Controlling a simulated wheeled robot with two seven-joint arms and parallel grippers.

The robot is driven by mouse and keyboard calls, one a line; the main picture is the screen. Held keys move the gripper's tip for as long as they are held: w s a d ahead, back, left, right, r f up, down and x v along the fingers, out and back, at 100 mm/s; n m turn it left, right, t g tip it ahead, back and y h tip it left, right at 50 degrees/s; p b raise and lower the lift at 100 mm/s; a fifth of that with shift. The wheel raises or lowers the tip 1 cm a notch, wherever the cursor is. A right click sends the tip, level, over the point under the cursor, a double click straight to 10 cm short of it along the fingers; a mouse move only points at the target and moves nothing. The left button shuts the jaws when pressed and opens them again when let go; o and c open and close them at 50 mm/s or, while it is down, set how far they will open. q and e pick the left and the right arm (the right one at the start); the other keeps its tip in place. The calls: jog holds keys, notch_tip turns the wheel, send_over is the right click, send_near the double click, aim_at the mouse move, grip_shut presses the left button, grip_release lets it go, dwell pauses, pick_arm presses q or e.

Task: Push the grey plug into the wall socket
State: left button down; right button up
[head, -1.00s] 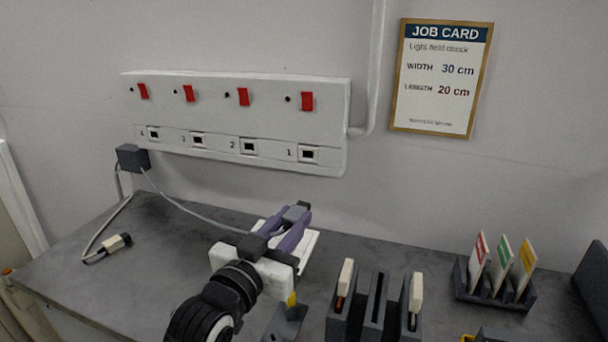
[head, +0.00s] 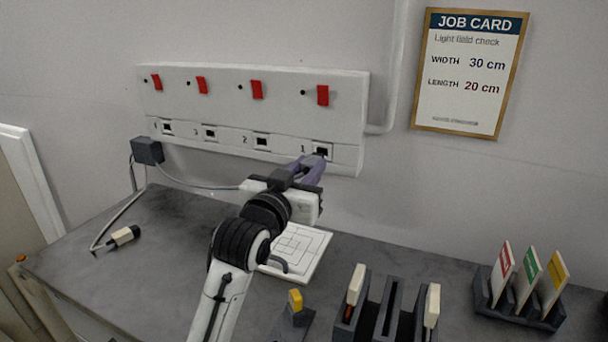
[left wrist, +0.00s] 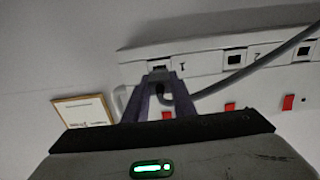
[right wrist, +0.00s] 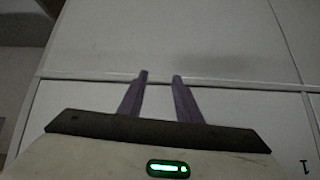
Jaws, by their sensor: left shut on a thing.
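The white socket strip (head: 250,105) is on the wall, with red switches above a row of square openings. My left gripper (head: 316,162) is at socket 1 (head: 322,149), at the strip's right end. It is shut on the grey plug, which the fingers mostly hide in the head view. In the left wrist view the plug (left wrist: 159,87) sits between the fingertips, right at the socket's opening. I cannot tell how far in it is. Its grey cable (head: 205,186) runs left to a dark box (head: 147,151). My right gripper (right wrist: 160,75) is open and empty before a white panel.
A white marked plate (head: 305,250) lies under my left arm. A slotted dark holder (head: 385,310) and a card rack (head: 515,300) stand at the right. A cream-and-black connector (head: 125,235) lies at the left. A job card (head: 468,75) hangs on the wall.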

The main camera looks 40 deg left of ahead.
aim_at(316, 156)
pick_arm(q)
jog(key=shift+w+r, duration=0.15)
jog(key=shift+r, duration=0.05)
jog(key=shift+w+a+f+p, duration=0.1)
jog(key=shift+w+p, duration=0.1)
jog(key=shift+p, duration=0.15)
jog(key=shift+p, duration=1)
dwell(1.2)
jog(key=shift+p+x, duration=0.4)
jog(key=shift+x, duration=1.25)
jog(key=c, duration=1.4)
grip_release()
